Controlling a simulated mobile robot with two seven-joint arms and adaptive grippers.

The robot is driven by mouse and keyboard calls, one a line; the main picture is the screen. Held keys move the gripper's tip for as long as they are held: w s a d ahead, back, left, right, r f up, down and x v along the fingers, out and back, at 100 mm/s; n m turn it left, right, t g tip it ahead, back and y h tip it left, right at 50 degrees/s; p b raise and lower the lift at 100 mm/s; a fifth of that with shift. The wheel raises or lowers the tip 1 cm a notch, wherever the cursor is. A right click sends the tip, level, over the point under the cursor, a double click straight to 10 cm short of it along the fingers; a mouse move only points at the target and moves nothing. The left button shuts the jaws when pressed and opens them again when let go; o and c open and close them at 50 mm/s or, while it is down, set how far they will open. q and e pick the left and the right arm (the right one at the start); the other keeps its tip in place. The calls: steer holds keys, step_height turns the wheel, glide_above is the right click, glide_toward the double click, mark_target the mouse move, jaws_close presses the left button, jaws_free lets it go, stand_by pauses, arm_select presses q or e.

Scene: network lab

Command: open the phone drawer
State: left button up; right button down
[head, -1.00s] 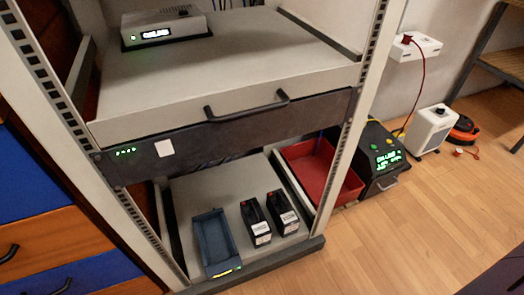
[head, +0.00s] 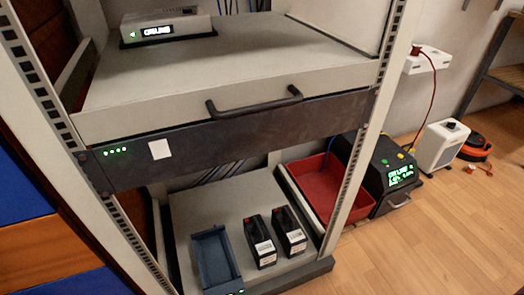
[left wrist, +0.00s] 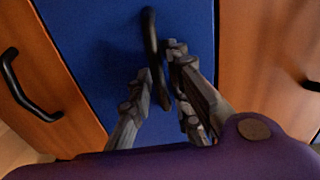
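A cabinet with blue and orange drawer fronts stands at the left edge of the head view; its orange front (head: 45,252) is cut off and shows no handle. In the left wrist view a blue drawer front (left wrist: 95,75) lies between two orange ones and looks closed. Its black bar handle (left wrist: 151,35) runs between the fingertips of my left gripper (left wrist: 160,70). The fingers stand on both sides of the handle with a small gap visible on one side; firm contact is not clear. No label tells which drawer holds phones. My right gripper is out of view.
An open rack with a handled shelf (head: 240,75) stands beside the cabinet. Low in it are a blue tray (head: 213,262) and two black battery blocks (head: 262,243). A red bin (head: 316,190) sits behind its right post.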

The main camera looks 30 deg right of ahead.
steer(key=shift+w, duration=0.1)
arm_select(q)
jaws_close()
steer(key=shift+s, duration=0.15)
